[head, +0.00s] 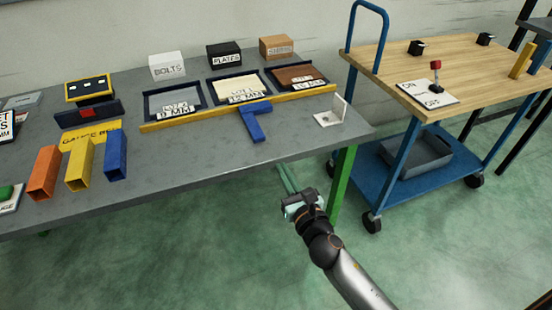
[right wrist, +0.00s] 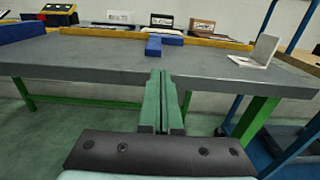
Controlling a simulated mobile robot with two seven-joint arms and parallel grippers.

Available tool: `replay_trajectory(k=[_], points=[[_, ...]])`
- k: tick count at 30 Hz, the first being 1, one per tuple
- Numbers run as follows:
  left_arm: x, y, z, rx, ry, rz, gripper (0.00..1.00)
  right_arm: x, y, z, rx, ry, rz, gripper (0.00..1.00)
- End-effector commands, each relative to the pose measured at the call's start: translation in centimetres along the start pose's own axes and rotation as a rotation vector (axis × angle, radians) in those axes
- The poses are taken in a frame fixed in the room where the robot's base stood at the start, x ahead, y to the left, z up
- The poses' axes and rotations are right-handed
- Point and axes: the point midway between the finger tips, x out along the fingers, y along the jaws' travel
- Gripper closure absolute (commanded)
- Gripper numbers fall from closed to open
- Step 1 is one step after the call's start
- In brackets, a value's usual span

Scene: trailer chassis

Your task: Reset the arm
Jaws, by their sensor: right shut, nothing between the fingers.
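My right gripper (head: 287,178) is in front of the grey table's (head: 210,172) front edge, over the green floor. In the right wrist view its green fingers (right wrist: 161,100) are together with nothing between them, pointing toward the table edge. Its arm comes in from the lower right of the head view. My left gripper does not show in either view.
A blue T-shaped piece (head: 254,125) lies near a yellow rail (head: 240,108) with labelled trays behind it. A white angle bracket (head: 331,113) stands at the table's right end. A blue wood-topped cart (head: 465,65) stands at right. Open floor lies in front.

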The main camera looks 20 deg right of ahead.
Motion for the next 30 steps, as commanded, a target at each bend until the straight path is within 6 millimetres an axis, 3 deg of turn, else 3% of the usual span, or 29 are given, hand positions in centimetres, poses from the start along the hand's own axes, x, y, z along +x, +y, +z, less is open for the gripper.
replay_trajectory(k=[6, 14, 17, 20, 30], points=[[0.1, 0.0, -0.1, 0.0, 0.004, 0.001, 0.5, -2.7, 0.0, -0.1, -0.001, 0.001, 0.0, 1.0], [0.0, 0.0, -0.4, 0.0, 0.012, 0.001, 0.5, -3.5, 0.0, -0.1, 0.011, 0.003, -0.001, 1.0], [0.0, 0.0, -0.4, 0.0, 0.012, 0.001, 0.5, -3.9, -0.1, -0.8, 0.109, 0.027, -0.005, 1.0], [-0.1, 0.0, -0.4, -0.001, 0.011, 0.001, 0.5, -4.8, -0.1, -2.6, 0.345, 0.083, -0.025, 1.0], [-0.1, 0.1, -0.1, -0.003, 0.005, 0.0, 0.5, -11.2, 1.0, -11.2, 1.579, 0.339, -0.304, 1.0]])
